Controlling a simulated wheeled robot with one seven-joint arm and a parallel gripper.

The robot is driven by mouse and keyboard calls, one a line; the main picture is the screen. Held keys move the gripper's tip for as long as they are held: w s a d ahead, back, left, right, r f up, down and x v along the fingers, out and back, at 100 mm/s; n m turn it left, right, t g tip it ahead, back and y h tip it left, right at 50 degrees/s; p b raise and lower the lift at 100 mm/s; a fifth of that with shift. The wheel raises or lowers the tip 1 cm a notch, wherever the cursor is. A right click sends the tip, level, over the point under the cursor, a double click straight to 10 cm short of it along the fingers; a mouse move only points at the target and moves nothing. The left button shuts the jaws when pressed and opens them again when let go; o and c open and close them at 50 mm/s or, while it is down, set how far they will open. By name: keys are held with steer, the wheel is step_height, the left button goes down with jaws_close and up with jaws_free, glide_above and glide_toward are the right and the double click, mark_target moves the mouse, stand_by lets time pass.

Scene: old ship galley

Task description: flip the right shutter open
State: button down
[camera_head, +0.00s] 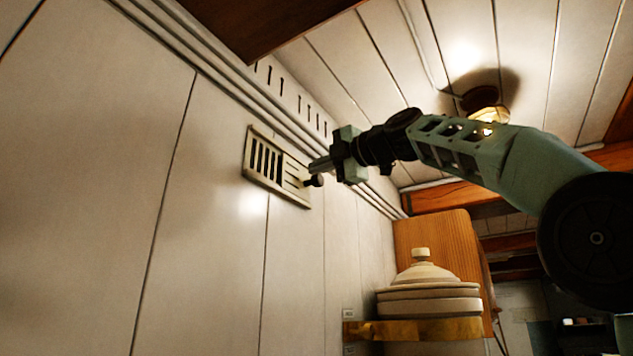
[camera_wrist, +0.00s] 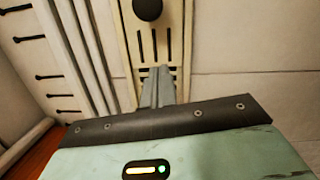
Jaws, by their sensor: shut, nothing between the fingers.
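A cream wall vent (camera_head: 247,168) is fixed to the white panelled wall. Dark open slots show in its left part, and its right part is paler with thin slots. A dark round knob (camera_head: 317,181) stands out at its right end; the wrist view shows the knob (camera_wrist: 147,9) at the top and the slotted plate (camera_wrist: 125,35) around it. My gripper (camera_head: 313,167) is shut and empty, with its tips close to the knob. In the wrist view the closed fingers (camera_wrist: 158,75) point at the slotted plate below the knob. Contact cannot be told.
Pipes or rails (camera_head: 220,73) run along the wall above the vent, with a slotted strip (camera_head: 290,98) beyond. A lidded pale pot (camera_head: 428,292) in a brass band (camera_head: 415,329) is below right, by a wooden panel (camera_head: 435,235). A lamp (camera_head: 487,115) hangs from the ceiling.

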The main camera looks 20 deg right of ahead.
steer(key=b+v, duration=0.2)
steer(key=v, duration=0.5)
steer(key=shift+d+f+b, duration=0.2)
steer(key=shift+d+b, duration=0.05)
steer(key=shift+b, duration=0.15)
